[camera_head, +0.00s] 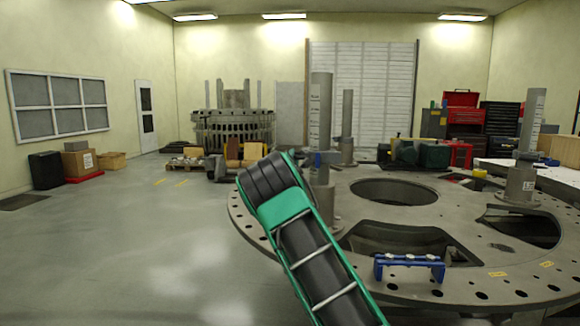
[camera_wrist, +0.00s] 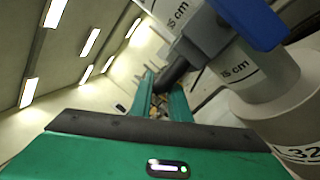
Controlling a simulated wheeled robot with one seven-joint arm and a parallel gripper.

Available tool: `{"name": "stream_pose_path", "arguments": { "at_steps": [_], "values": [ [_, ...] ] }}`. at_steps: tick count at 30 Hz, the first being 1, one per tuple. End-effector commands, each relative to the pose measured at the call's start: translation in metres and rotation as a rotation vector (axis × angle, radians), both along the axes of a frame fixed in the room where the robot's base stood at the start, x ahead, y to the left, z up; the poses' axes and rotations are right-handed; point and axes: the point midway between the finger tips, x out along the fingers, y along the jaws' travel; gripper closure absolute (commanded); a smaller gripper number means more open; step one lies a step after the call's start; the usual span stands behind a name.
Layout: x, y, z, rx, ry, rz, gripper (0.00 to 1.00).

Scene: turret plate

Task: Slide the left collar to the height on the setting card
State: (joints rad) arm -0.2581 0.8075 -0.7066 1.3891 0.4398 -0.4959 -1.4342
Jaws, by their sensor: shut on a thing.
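The left post (camera_head: 320,105) stands on the round turret plate (camera_head: 350,195). Its grey collar (camera_head: 322,172), with a blue lever (camera_head: 326,157), sits low on the post, partly hidden by my arm. In the wrist view the collar (camera_wrist: 203,32) wraps the post (camera_wrist: 242,72), with the blue lever (camera_wrist: 250,20) on it. Centimetre marks, one reading 15 cm, show on the post. My gripper (camera_wrist: 164,88) has green fingers shut on the collar's dark arm (camera_wrist: 174,72), beside the post. I cannot make out a setting card.
A back post (camera_head: 347,110) and a right post (camera_head: 533,120) also carry collars. A blue bracket (camera_head: 410,262) stands on the plate's near part. The plate has large openings (camera_head: 395,191). Open floor (camera_head: 150,240) lies to the left.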

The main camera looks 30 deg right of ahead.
Motion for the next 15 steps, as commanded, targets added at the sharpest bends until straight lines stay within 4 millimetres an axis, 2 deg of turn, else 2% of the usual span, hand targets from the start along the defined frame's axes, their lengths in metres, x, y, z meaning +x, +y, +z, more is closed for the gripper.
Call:
{"name": "stream_pose_path", "arguments": {
  "at_steps": [3, 4, 6, 15],
  "values": [
    [0.0000, 0.0002, 0.0033, -0.003, -0.006, 0.002, 1.00],
    [0.0000, 0.0001, 0.0032, -0.003, -0.006, 0.002, 0.82],
    [0.0000, 0.0001, 0.0029, -0.003, -0.006, 0.002, 0.67],
    [-0.0007, 0.0003, 0.0004, 0.000, -0.002, 0.000, 0.67]
  ]
}}
